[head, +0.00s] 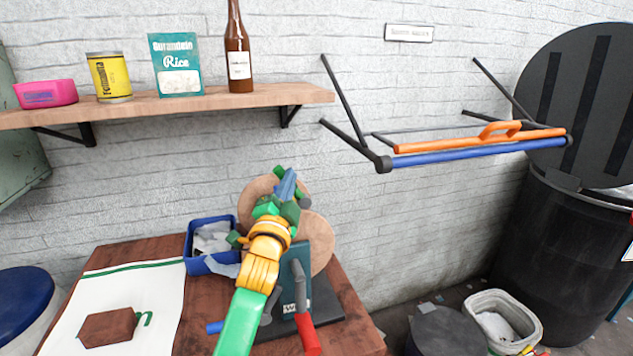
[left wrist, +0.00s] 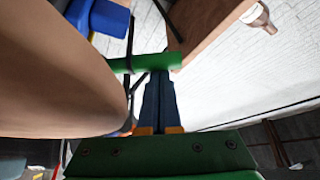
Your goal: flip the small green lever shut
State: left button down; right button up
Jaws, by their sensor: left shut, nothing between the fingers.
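The green lever (head: 279,170) shows at the top of the machine with two tan discs (head: 318,235) on the table. In the left wrist view a green bar, which looks like the lever (left wrist: 148,62), crosses at the fingertips. My left gripper (head: 288,178) has blue fingers shut together with nothing between them. Its fingertips in the left wrist view (left wrist: 160,75) are at or very near the bar; I cannot tell if they touch. My arm hides part of the machine's body (head: 303,262). My right gripper is not in view.
A blue bin (head: 196,266) with pale scraps stands left of the machine. A red-ended handle (head: 306,335) is at its front. A wooden shelf (head: 200,100) with goods is above.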

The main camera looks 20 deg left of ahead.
pick_arm(q)
jog(key=shift+s+a+f, duration=0.25)
jog(key=shift+s+a, duration=0.05)
jog(key=shift+a, duration=0.15)
dwell(0.6)
